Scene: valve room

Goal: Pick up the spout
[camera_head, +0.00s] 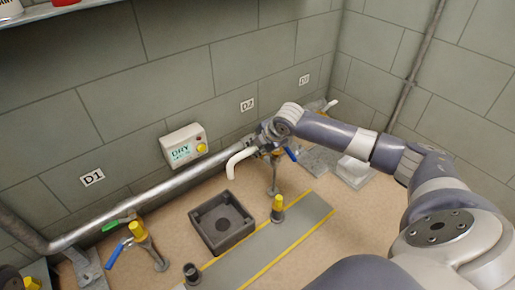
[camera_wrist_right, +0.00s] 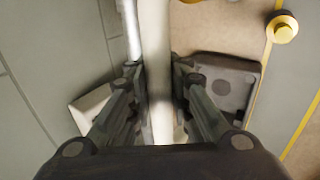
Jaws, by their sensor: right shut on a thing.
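The spout (camera_head: 238,160) is a white curved pipe. In the head view it sticks out to the left of my right gripper (camera_head: 266,134), with its open end bent down near the far edge of the dark square box. My right gripper is shut on the spout. In the right wrist view the spout (camera_wrist_right: 156,45) runs between the two dark fingers of the right gripper (camera_wrist_right: 158,70). The gripper hides part of the spout and the valve fittings behind it. My left gripper is not in view.
A metal pipe (camera_head: 150,198) runs along the wall, below a white box with a green display (camera_head: 184,145). A dark square box (camera_head: 221,223) stands on the bench beside a grey strip with yellow edges (camera_head: 262,245). A blue-handled valve (camera_head: 140,240) is at the left.

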